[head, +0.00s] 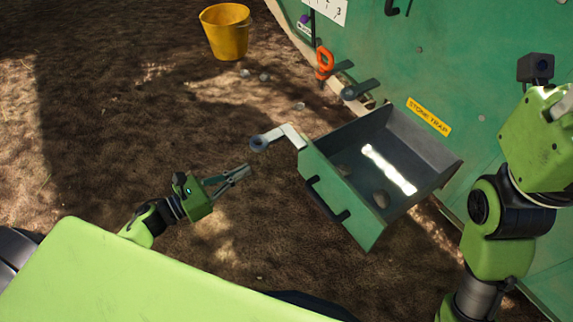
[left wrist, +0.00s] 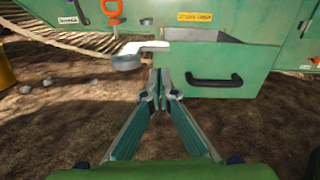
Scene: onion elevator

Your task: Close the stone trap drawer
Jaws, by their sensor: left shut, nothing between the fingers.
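The stone trap drawer (head: 341,199) stands pulled out from the green machine wall, below a yellow "STONE TRAP" label (head: 429,116). Its front has a black handle (head: 327,199), which also shows in the left wrist view (left wrist: 214,81). A pale lever with a round grey end (head: 259,143) sticks out beside the drawer's front left corner. My left gripper (head: 247,170) is shut and empty, in front of the drawer and apart from it. My right arm is at the right; its gripper is out of view.
A yellow bucket (head: 226,32) stands on the dirt ground at the back. Small stones (head: 264,77) lie near it. An orange handle (head: 324,63) and a dark lever (head: 361,89) are on the machine wall. The ground left of the drawer is mostly clear.

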